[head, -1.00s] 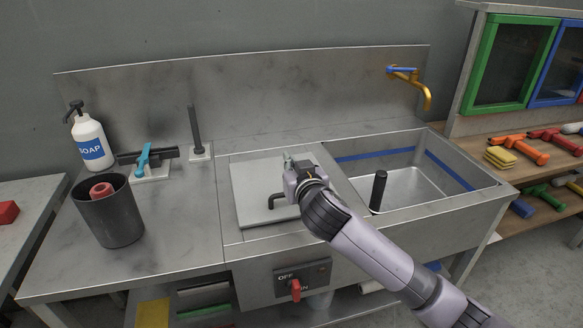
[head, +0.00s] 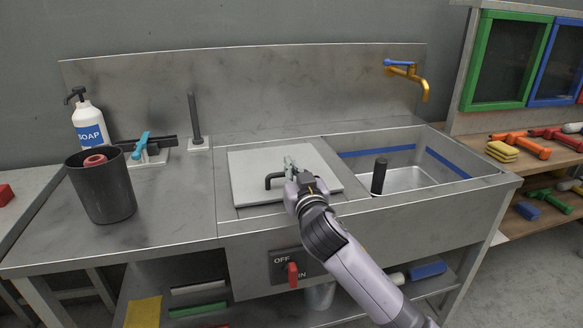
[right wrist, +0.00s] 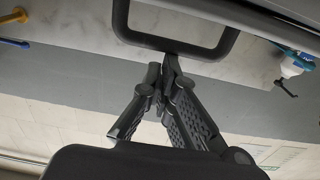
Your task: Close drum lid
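The drum lid (head: 250,165) is a light grey square panel with a dark bar handle (head: 272,182). It lies about flat over the left bay of the steel sink unit; I cannot tell whether it is fully seated. My right gripper (head: 290,164) is above the lid, just right of the visible part of the handle. In the right wrist view the fingertips (right wrist: 163,75) come together close to the handle bar (right wrist: 175,46), with no clear grip on it. My left gripper is out of view.
A dark bin (head: 102,188) with a red item stands on the left counter, near a soap bottle (head: 89,125). An OFF/ON switch (head: 292,272) is on the front panel. The open basin (head: 412,178) with a dark post lies to the right.

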